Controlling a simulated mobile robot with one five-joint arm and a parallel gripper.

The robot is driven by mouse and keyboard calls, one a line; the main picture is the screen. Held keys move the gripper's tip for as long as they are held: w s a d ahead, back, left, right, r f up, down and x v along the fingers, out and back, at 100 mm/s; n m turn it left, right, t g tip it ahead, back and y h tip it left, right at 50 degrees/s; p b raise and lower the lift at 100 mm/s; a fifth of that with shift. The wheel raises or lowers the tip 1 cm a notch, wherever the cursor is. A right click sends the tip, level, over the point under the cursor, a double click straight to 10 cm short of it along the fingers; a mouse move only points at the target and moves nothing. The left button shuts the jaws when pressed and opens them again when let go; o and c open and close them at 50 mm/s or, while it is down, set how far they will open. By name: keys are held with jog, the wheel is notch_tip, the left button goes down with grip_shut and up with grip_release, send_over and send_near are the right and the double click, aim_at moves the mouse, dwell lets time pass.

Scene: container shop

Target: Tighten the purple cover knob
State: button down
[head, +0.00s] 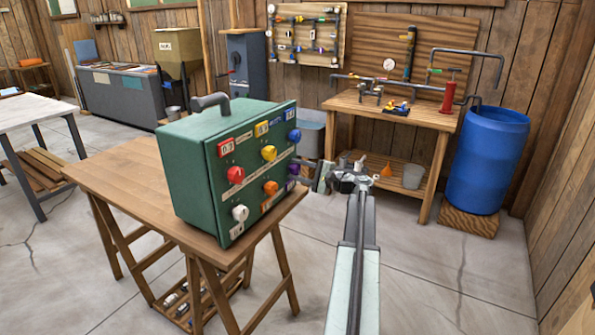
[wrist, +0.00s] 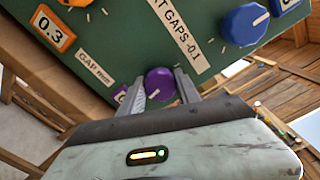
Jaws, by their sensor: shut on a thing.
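The purple cover knob (wrist: 160,84) is on the front panel of a green box (head: 190,165). In the wrist view it sits between the two fingers of my gripper (wrist: 162,92), which is shut on it. In the head view my gripper (head: 312,173) reaches the panel's right side from the front right, and a bit of purple (head: 293,170) shows there, mostly hidden. The panel also carries a red knob (head: 236,175), yellow knob (head: 268,153), blue knob (head: 294,135), orange knob (head: 270,188) and white knob (head: 240,213).
The box stands on a wooden trestle table (head: 120,185). A workbench (head: 400,112) with pipe fittings and a blue barrel (head: 490,160) stand behind and to the right. The concrete floor (head: 430,275) right of my arm is clear.

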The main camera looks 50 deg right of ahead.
jog(key=shift+m, duration=0.8)
jog(key=c, duration=0.9)
grip_release()
jog(key=shift+o, duration=0.2)
jog(key=v, duration=0.8)
